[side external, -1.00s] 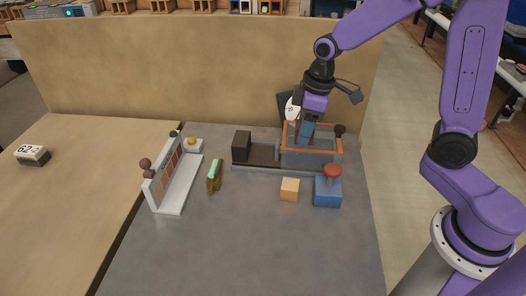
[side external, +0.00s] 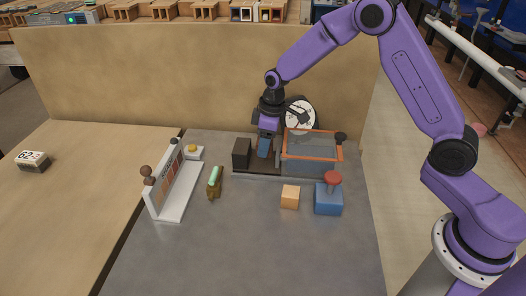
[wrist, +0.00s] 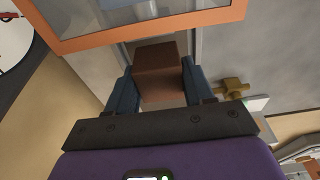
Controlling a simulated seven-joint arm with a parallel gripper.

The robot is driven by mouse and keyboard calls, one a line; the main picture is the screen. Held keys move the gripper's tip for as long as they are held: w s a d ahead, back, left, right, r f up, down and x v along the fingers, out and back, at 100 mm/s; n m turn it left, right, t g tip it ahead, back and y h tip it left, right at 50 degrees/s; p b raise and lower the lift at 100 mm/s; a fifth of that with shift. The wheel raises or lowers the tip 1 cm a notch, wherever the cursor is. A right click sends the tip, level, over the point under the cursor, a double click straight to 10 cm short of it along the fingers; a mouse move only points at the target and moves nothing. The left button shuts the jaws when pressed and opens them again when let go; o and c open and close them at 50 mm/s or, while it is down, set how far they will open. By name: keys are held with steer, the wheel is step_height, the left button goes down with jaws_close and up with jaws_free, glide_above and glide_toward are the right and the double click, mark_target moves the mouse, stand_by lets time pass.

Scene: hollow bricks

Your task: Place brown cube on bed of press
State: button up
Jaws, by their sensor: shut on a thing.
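The brown cube (wrist: 160,70) is between the two blue fingers of my gripper (wrist: 160,85) in the wrist view, held by its sides. The guard's orange frame (wrist: 150,30) crosses the top of the wrist view, close beyond the cube.
A light orange block (side external: 290,197) and a blue box with a red button (side external: 328,198) stand in front of the press. A white rack (side external: 176,188) and a green-topped brass piece (side external: 214,182) stand left. A round dial (side external: 301,115) is behind. The front table is clear.

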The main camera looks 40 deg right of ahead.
steer(key=shift+w+f, duration=0.2)
steer(key=shift+f, duration=0.05)
steer(key=shift+w+a+f, duration=0.1)
steer(key=shift+w+f, duration=0.05)
steer(key=shift+f, duration=1.5)
steer(key=shift+f, duration=0.1)
steer(key=o, duration=1.3)
steer(key=shift+c, duration=0.2)
steer(key=r, duration=0.4)
steer(key=s+d+r, duration=0.1)
steer(key=r, duration=0.7)
steer(key=shift+s+d+r, duration=0.1)
steer(key=shift+s+d, duration=0.05)
steer(key=shift+s, duration=0.05)
